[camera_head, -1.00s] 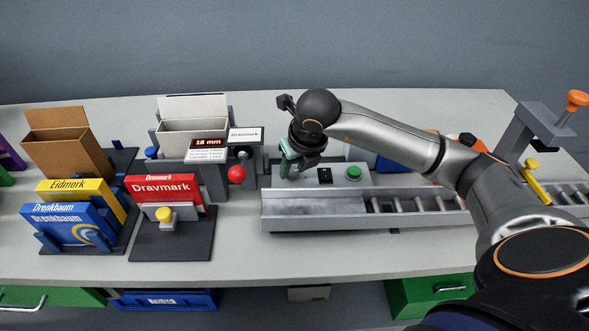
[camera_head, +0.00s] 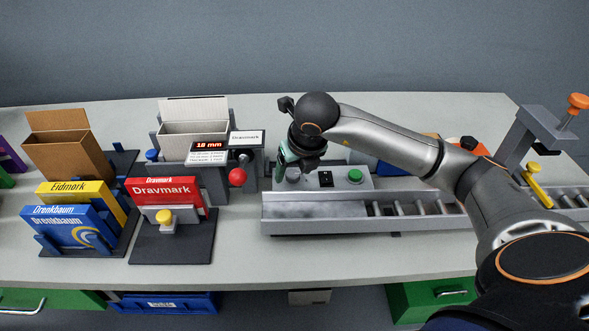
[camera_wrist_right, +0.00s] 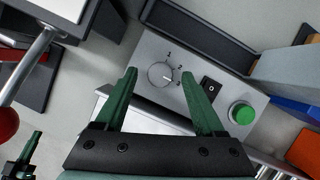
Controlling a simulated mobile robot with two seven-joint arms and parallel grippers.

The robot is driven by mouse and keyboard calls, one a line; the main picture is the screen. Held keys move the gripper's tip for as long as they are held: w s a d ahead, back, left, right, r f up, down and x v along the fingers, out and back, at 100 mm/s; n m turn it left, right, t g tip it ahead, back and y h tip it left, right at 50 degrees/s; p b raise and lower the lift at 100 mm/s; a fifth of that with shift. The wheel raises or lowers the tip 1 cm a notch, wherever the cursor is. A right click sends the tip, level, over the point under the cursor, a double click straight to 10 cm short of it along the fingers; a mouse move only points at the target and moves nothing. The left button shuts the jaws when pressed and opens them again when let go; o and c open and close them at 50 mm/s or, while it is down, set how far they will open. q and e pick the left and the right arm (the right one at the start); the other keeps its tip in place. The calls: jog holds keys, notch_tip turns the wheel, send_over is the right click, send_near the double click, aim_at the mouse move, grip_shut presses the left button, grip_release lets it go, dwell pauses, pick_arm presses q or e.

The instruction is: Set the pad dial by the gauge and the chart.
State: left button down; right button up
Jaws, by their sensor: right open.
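The pad dial (camera_wrist_right: 161,74) is a round silver knob on a grey control box, with numbers printed around it; 1 and 2 are legible in the right wrist view. My right gripper (camera_wrist_right: 160,82) is open, its green fingers on either side of the dial in that view; I cannot tell whether they touch it. In the head view the right gripper (camera_head: 288,165) hangs over the box's left end and hides the dial. The gauge (camera_head: 209,146) shows 10 mm in red digits. The chart (camera_head: 206,156) is a white label below it, too small to read.
A black rocker switch (camera_head: 326,179) and a green button (camera_head: 355,176) sit right of the dial. A red ball-ended lever (camera_head: 237,177) stands left of the box. A roller conveyor (camera_head: 430,205) runs right. A red Dravmark carton (camera_head: 164,190) stands at left.

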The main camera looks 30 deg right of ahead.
jog(key=v, duration=1.2)
jog(key=shift+r, duration=0.25)
jog(key=shift+s, duration=0.1)
